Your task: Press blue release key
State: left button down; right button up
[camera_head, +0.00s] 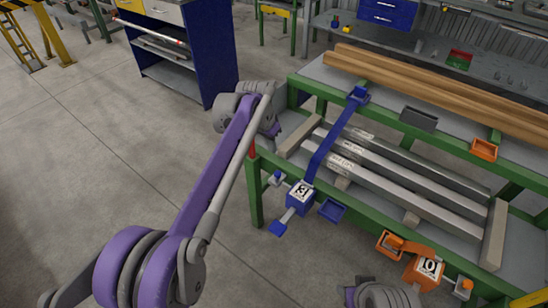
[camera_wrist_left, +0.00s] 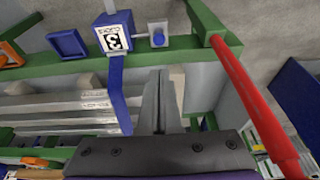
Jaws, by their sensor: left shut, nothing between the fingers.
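The blue release key (camera_head: 277,177) is a small blue knob beside the blue tensioner box marked 3 (camera_head: 300,196) on the green table's front rail. In the left wrist view the key (camera_wrist_left: 157,39) sits on a grey block right of the box (camera_wrist_left: 113,40). A blue strap (camera_head: 322,152) runs from the box across the metal bars. My left gripper (camera_wrist_left: 160,76) is shut and empty, its fingertips below the key in that view and apart from it. In the head view its fingers are hidden behind my wrist. Only part of my right arm shows at the bottom edge.
A red post (camera_head: 251,148) stands at the table's left corner, close to my left wrist; it also shows in the wrist view (camera_wrist_left: 255,105). A blue tray (camera_head: 332,210) hangs right of the box. An orange tensioner marked 0 (camera_head: 425,270) is farther right. Floor on the left is clear.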

pick_arm(q)
jog(key=b, duration=0.3)
send_near(278, 172)
jog(key=x, duration=0.5)
jog(key=shift+w+d, duration=0.15)
jog(key=shift+d, duration=0.05)
jog(key=shift+f, duration=0.75)
